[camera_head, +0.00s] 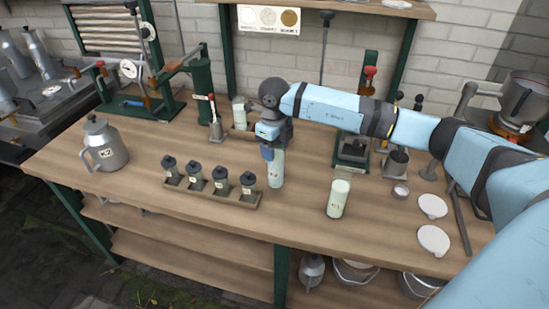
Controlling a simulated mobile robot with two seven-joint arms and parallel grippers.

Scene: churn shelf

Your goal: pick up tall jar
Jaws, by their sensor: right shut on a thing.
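My right gripper (269,146) reaches in from the right and points down over the wooden bench. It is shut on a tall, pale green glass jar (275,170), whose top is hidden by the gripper. The jar is upright; I cannot tell whether its base touches the bench. A similar pale jar (337,199) with a small label stands upright to the right, nearer the front edge. Another pale jar (240,114) stands behind, left of the gripper. My left gripper is not in view.
A wooden rack (215,191) of several dark-lidded small jars is close left of the held jar. A metal can (103,146) stands far left. White discs (433,240), a small scale (352,150) and a grey pot (397,160) are at right. The bench's front middle is clear.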

